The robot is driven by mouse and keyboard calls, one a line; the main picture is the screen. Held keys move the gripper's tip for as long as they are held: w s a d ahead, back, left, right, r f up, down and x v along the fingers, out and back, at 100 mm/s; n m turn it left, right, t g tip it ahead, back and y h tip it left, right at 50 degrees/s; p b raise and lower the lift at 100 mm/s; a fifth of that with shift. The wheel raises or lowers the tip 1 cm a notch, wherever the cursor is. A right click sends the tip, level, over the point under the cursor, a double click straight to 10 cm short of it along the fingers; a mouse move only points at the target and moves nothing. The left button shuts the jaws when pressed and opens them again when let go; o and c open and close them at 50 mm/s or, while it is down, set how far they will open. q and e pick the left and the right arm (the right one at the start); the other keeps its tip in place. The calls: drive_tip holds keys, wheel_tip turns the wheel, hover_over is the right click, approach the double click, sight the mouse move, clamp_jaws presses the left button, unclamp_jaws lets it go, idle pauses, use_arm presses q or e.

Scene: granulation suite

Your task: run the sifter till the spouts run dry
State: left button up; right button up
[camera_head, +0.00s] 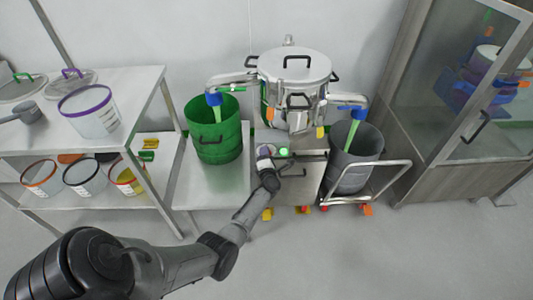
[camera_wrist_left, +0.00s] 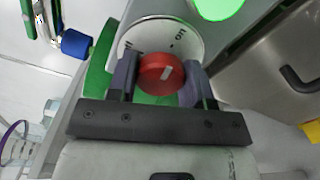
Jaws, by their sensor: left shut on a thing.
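The steel sifter (camera_head: 292,68) stands against the wall with its lid on. Its two spouts end in blue fittings, left (camera_head: 214,98) and right (camera_head: 359,115). A light green strip hangs from each into the green drum (camera_head: 218,140) and the grey bin (camera_head: 348,160); I cannot tell whether it is sleeve or flowing material. My left gripper (camera_head: 266,158) is at the control panel below. In the left wrist view its fingers are shut on the red knob (camera_wrist_left: 161,73), over a white dial plate (camera_wrist_left: 190,42). A green lamp (camera_head: 284,152) glows beside it. My right gripper is out of view.
A shelf rack (camera_head: 140,80) at left holds several tubs and a purple-rimmed bucket (camera_head: 98,120). The grey bin sits in a trolley with a rail (camera_head: 385,165). A glass-fronted cabinet (camera_head: 415,160) stands at right. The front floor (camera_head: 400,255) is clear.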

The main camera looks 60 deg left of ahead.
use_arm(q)
drive_tip(key=shift+m+p, duration=0.35)
drive_tip(key=shift+m, duration=0.85)
drive_tip(key=o, duration=0.9)
